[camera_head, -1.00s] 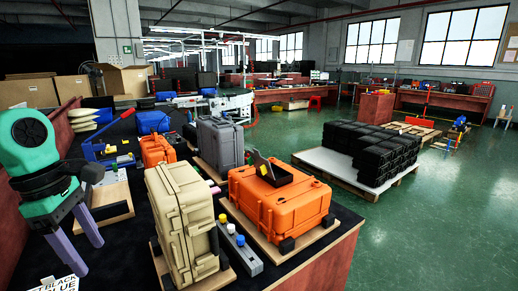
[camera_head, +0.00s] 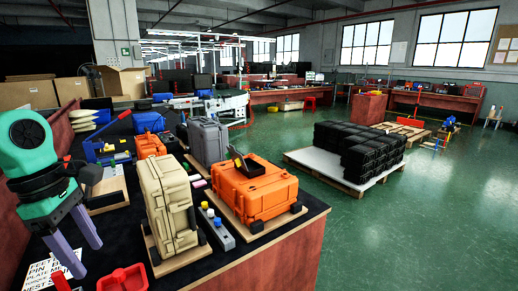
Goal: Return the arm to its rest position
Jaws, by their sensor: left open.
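My left gripper (camera_head: 80,247) shows at the left, on a green and dark arm (camera_head: 40,170). Its two purple fingers point down and stand apart, with nothing seen between them. It is above the near left part of the black-topped table, left of the beige case (camera_head: 168,203) and clear of it. My right arm and gripper do not show.
The beige case stands upright on a wooden board. A red tray (camera_head: 123,280) and a printed sheet (camera_head: 52,268) are at the near edge. Green floor (camera_head: 400,230) is open at right.

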